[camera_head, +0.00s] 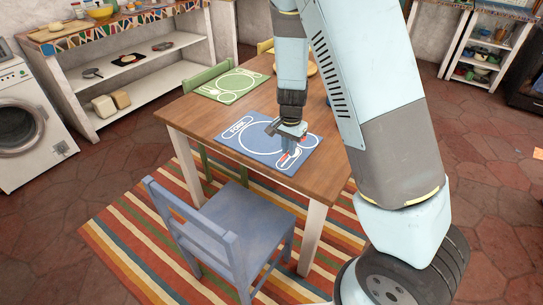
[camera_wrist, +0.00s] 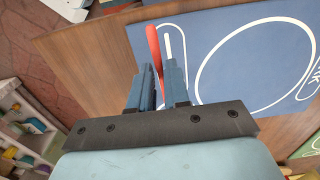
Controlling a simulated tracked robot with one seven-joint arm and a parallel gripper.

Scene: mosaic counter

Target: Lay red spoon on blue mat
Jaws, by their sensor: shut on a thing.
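My gripper (camera_head: 290,143) is over the right part of the blue mat (camera_head: 250,152), on the near side of the wooden table. It also shows in the wrist view (camera_wrist: 163,88), with its fingers close together around the red spoon (camera_wrist: 153,45). The spoon's red part sticks out past the fingertips, beside a white outline on the blue mat (camera_wrist: 218,75). In the head view a bit of the red spoon (camera_head: 284,158) shows below the fingers, over the mat's right outline. I cannot tell whether the spoon touches the mat. The rest of the spoon is hidden by the fingers.
The wooden table (camera_head: 200,116) also bears a green mat (camera_head: 231,86) at the far left. A blue chair (camera_head: 225,235) stands at the near side. White shelves (camera_head: 135,75) and a washing machine (camera_head: 25,125) are at the left.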

